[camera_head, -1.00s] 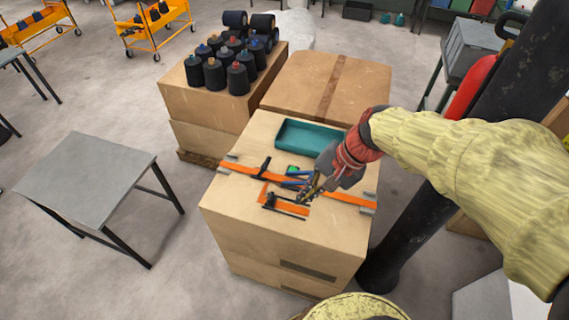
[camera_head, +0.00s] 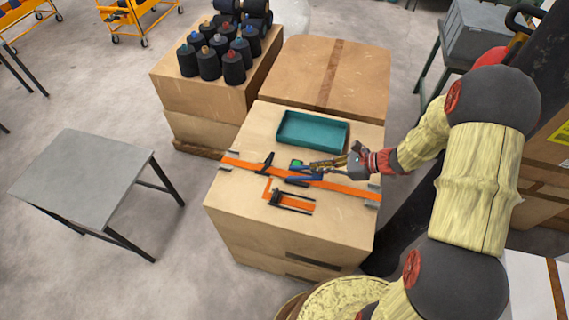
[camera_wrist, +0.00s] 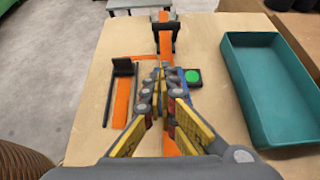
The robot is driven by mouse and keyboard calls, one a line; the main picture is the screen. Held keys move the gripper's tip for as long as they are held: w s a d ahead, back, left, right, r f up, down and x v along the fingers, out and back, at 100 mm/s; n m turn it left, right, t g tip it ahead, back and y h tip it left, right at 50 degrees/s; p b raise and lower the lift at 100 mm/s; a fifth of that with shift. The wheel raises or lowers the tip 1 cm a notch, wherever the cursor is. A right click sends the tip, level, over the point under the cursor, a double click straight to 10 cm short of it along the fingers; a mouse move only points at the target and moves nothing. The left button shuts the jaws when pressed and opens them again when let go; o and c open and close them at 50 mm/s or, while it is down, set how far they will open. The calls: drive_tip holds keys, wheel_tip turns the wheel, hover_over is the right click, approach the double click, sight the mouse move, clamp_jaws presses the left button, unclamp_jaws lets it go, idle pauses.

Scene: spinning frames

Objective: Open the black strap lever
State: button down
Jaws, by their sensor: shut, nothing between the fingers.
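An orange strap (camera_head: 235,163) runs across the top of the cardboard box (camera_head: 245,215). A black lever-like piece (camera_head: 265,163) sits on it at the left; in the wrist view it (camera_wrist: 164,36) stands at the far end of the strap, beyond my fingers. My gripper (camera_head: 314,167) is shut and empty over the strap, right of this piece and apart from it. In the wrist view my fingertips (camera_wrist: 163,76) are together and hide part of the strap. A second black forked piece (camera_head: 290,202) lies with a short orange strip, nearer the front of the box.
A green button (camera_wrist: 193,76) and a blue object (camera_head: 304,179), partly hidden in the wrist view, lie near my fingertips. A teal tray (camera_head: 313,145) stands behind the strap. Black spools (camera_head: 233,68) stand on the box behind. A grey table (camera_head: 85,172) is at left.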

sight(267, 163)
drive_tip(key=shift+a, duration=0.1)
drive_tip(key=b+x, duration=0.2)
drive_tip(key=x, duration=0.7)
drive_tip(key=shift+a+f, duration=0.2)
drive_tip(key=shift+f, duration=0.05)
drive_tip(key=a, duration=0.2)
drive_tip(key=w+a+b, duration=0.1)
drive_tip(key=shift+w+r, duration=0.1)
drive_tip(key=shift+r, duration=0.25)
drive_tip(key=shift+w+a+r, duration=0.1)
drive_tip(key=shift+w+a, duration=0.1)
drive_tip(key=shift+a, duration=0.3)
drive_tip(key=shift+r, duration=0.15)
drive_tip(key=shift+a+r+p, duration=0.1)
drive_tip(key=shift+r+p, duration=0.1)
drive_tip(key=shift+p, duration=0.4)
